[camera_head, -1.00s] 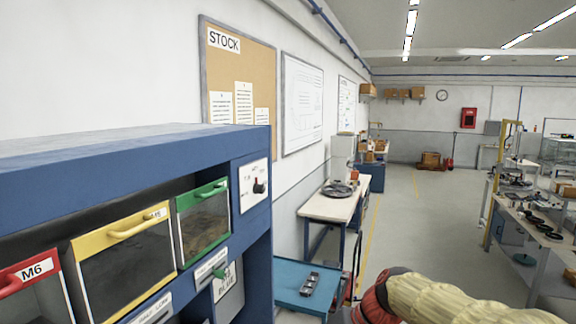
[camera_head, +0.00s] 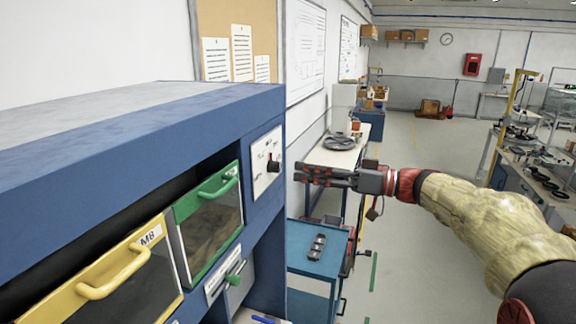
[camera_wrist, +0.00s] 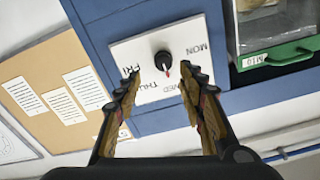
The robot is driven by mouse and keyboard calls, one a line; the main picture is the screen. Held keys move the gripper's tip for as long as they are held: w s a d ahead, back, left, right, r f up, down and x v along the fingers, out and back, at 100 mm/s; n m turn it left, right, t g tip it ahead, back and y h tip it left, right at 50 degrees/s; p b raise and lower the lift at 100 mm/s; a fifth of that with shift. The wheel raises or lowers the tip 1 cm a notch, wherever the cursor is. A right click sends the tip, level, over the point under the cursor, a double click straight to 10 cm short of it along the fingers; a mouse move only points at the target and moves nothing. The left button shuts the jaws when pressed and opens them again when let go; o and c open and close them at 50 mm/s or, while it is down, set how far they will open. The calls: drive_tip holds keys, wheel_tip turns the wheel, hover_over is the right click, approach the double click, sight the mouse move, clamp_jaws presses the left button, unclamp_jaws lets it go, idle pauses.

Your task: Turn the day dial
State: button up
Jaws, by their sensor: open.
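The day dial is a black knob (camera_head: 272,165) on a white plate (camera_head: 262,174) on the front of the blue cabinet.
A green-framed bin (camera_head: 208,212) and a yellow-framed bin (camera_head: 112,275) sit in the cabinet (camera_head: 150,125) left of the dial. A blue cart (camera_head: 318,262) with small dark parts stands below my gripper. Open floor (camera_head: 405,265) lies to the right.

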sight(280, 166)
drive_tip(key=x, duration=0.3)
drive_tip(key=p+x, duration=0.1)
drive_tip(key=shift+s+a+r, duration=0.2)
drive_tip(key=shift+s+a, duration=0.05)
drive_tip(key=shift+x, duration=0.75)
drive_tip(key=shift+a+f, duration=0.1)
drive_tip(key=shift+a, duration=0.1)
drive_tip(key=shift+w, duration=0.1)
drive_tip(key=shift+d, duration=0.1)
drive_tip(key=shift+c, duration=0.7)
drive_tip(key=c, duration=0.9)
clamp_jaws()
